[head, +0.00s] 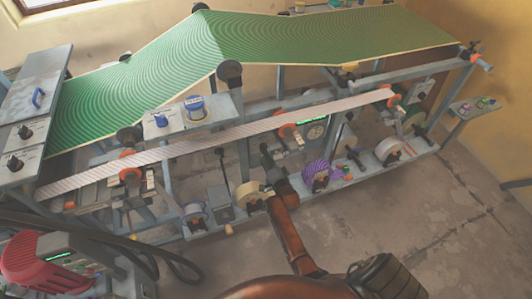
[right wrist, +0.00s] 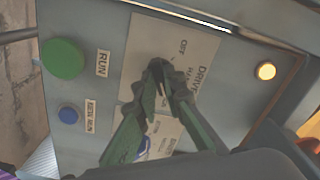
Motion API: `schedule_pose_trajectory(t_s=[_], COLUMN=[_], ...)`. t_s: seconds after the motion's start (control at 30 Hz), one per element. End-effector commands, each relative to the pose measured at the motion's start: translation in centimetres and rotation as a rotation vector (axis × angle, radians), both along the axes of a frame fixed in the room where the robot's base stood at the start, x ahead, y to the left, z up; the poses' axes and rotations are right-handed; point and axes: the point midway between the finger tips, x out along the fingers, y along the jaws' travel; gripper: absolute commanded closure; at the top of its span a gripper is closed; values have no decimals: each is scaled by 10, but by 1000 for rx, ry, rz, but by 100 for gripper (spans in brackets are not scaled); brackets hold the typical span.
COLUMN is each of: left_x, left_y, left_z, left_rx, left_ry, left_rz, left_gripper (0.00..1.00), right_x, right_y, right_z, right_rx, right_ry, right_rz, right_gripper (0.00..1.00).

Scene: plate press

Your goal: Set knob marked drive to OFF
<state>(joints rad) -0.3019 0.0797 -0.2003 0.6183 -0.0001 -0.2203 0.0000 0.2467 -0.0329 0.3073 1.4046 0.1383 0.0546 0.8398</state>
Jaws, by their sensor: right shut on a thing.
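The pale plate (right wrist: 205,42) lettered DRIVE sits on a grey panel in the right wrist view, with OFF marked near its upper middle. My right gripper (right wrist: 164,76) has its fingertips closed together over this plate, shut on the drive knob. The fingers hide most of the knob, so its pointer cannot be made out. In the head view my right gripper (head: 267,160) is at the end of my orange arm, against the front side of the machine. The drive panel cannot be made out there. My left gripper is not in view.
The panel also has a green RUN button (right wrist: 63,59), a blue button (right wrist: 68,115) and a lit amber lamp (right wrist: 265,71). In the head view a green patterned sheet (head: 260,38) and a striped web (head: 230,134) run along the machine. The floor (head: 420,215) in front is clear at right.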

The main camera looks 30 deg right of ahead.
Motion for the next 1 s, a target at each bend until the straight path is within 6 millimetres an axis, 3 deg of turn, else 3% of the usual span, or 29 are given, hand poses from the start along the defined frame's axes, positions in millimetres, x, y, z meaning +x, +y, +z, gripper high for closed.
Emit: schedule_pose_trajectory(t_s=[0.57, 1.0], left_x=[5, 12], left_y=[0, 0], left_z=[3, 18], left_rx=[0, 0], left_ry=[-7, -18], left_rz=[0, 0], left_gripper=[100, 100], right_x=[0, 0], right_y=[0, 0], right_z=[0, 0], right_rx=[-45, -362], right_ry=[13, 90], right_rz=[0, 1], right_gripper=[100, 100])
